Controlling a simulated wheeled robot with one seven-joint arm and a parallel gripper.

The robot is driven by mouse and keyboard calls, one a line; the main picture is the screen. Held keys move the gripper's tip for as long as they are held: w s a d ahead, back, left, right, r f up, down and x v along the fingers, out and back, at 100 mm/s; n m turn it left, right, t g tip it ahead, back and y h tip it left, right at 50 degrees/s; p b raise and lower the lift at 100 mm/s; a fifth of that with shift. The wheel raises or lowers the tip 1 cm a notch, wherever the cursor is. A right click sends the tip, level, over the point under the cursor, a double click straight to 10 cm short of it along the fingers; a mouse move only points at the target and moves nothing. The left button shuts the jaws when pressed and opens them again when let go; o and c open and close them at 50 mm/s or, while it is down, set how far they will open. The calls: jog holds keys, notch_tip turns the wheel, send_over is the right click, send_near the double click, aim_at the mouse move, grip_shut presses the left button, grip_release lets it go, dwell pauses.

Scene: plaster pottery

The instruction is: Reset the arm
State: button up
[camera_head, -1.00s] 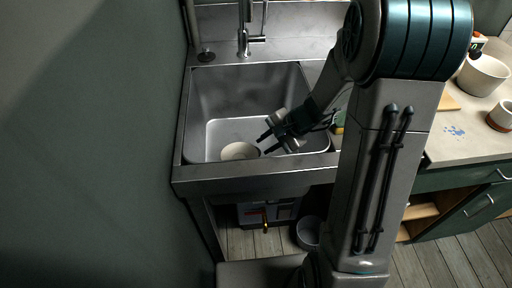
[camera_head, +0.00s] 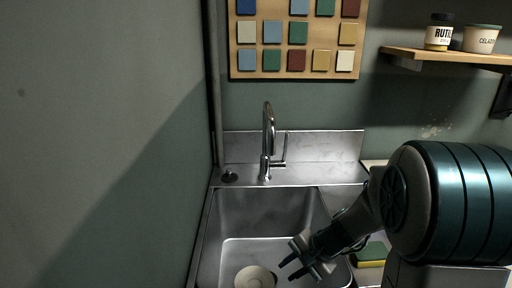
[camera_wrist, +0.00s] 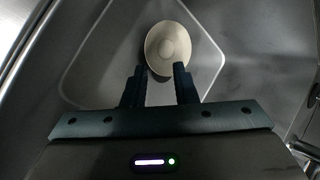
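My gripper (camera_head: 290,267) is over the sink (camera_head: 265,213) at its right side, with its two fingers apart and nothing between them. In the wrist view my gripper (camera_wrist: 160,85) is also open. A pale round dish (camera_head: 255,277) lies in the sink, to the left of the fingertips in the head view. In the wrist view the dish (camera_wrist: 168,42) lies just beyond the fingertips. I cannot tell exactly how high the fingers are above it.
A tall metal faucet (camera_head: 268,140) stands behind the basin. A yellow and green sponge (camera_head: 372,254) lies to the right of the sink. A board of coloured tiles (camera_head: 296,75) hangs on the back wall. A shelf (camera_head: 450,57) at upper right holds two containers.

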jog(key=s+d+r+n+h+p, duration=0.2)
jog(key=s+r+n+h+p, duration=0.1)
jog(key=s+r, duration=0.4)
jog(key=s+d+r+n+h+p, duration=0.2)
jog(key=s+r+n+h+p, duration=0.1)
jog(key=s+r, duration=0.4)
notch_tip(320, 180, up, 4)
jog(key=shift+d+f+n+t+p, duration=0.2)
jog(key=shift+n+t+p, duration=0.3)
jog(key=shift+n, duration=0.7)
